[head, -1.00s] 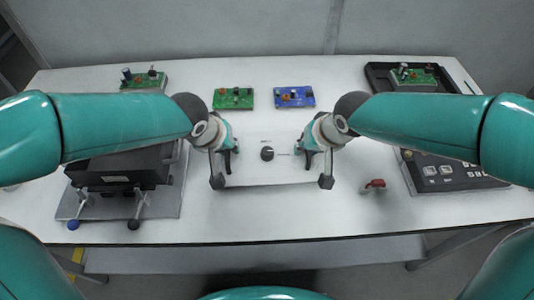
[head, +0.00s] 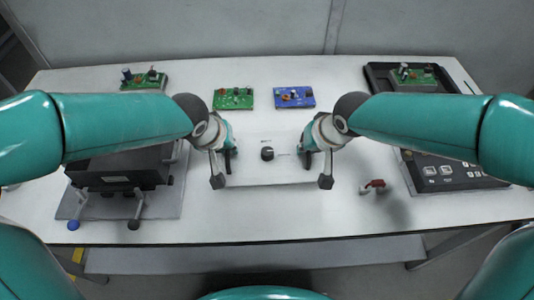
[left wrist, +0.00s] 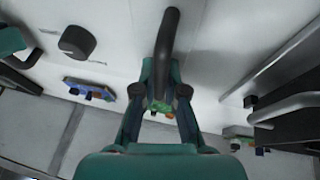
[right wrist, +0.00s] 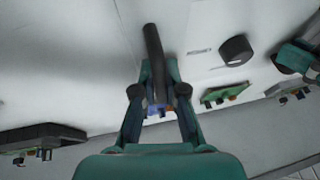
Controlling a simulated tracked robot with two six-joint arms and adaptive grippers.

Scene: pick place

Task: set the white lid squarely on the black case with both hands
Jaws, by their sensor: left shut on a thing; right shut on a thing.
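The white lid (head: 267,173) is a flat plate with a black knob (head: 267,153) in the middle, held level over the table centre. My left gripper (head: 227,155) is shut on the dark handle at its left side; that handle (left wrist: 168,35) shows in the left wrist view. My right gripper (head: 307,155) is shut on the dark handle at its right side, seen as a handle bar (right wrist: 152,45) in the right wrist view. No black case can be made out under the lid. A black box (head: 115,175) with levers stands on a grey plate at the left.
Green (head: 233,98) and blue (head: 295,97) circuit boards lie behind the lid. Another green board (head: 144,80) is at the back left. A black tray (head: 379,77) and a black button panel (head: 450,173) are at the right. A small red-handled item (head: 374,185) lies right of the lid.

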